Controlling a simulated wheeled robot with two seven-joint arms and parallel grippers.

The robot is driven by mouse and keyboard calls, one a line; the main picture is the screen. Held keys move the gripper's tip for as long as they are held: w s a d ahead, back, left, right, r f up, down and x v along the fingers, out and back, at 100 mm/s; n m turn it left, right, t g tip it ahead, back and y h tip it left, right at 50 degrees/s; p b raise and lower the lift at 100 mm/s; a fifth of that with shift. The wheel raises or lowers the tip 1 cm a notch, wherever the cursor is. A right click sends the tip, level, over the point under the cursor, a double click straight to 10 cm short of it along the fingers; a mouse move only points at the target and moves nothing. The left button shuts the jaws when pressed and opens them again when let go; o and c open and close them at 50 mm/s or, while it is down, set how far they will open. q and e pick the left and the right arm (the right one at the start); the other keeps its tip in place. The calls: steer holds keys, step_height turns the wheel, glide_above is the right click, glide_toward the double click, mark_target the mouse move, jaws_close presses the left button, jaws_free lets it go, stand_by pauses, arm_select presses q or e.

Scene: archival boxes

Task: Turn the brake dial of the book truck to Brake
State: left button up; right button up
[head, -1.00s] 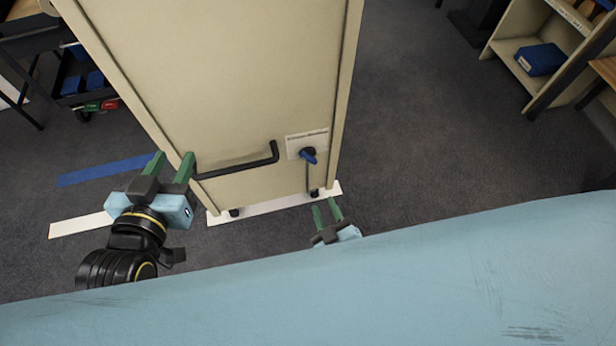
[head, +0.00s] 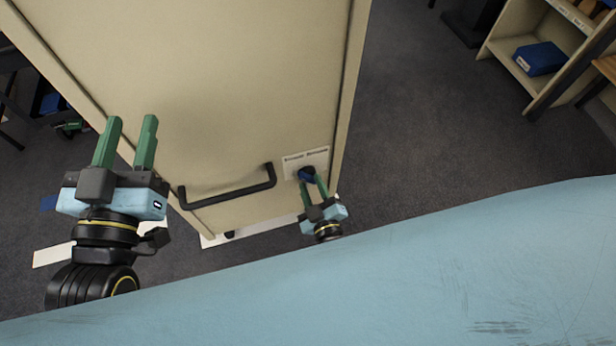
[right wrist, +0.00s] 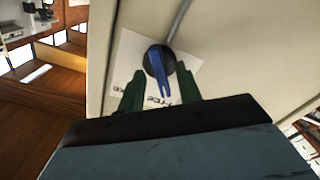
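The book truck (head: 215,85) is a tall cream cabinet with a black bar handle (head: 228,190) low on its end panel. The brake dial (head: 305,174) is a dark round knob with a blue lever, on a white label plate (head: 306,160) right of the handle. In the right wrist view the blue lever (right wrist: 160,72) lies between the fingers of my right gripper (right wrist: 156,92), which are apart with gaps beside it. The label text is too small to read. In the head view my right gripper (head: 313,191) is at the dial. My left gripper (head: 127,140) is open and empty, left of the handle.
A cream shelf (head: 545,50) with a blue box (head: 540,58) stands at the upper right. Dark carpet (head: 430,130) between truck and shelf is clear. A white floor strip (head: 262,228) runs under the truck's near edge.

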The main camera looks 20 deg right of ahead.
arm_select(q)
steer(key=shift+w+r, duration=0.15)
steer(key=shift+r, duration=0.05)
arm_select(e)
steer(key=shift+w, duration=0.3)
steer(key=shift+c, duration=0.4)
jaws_close()
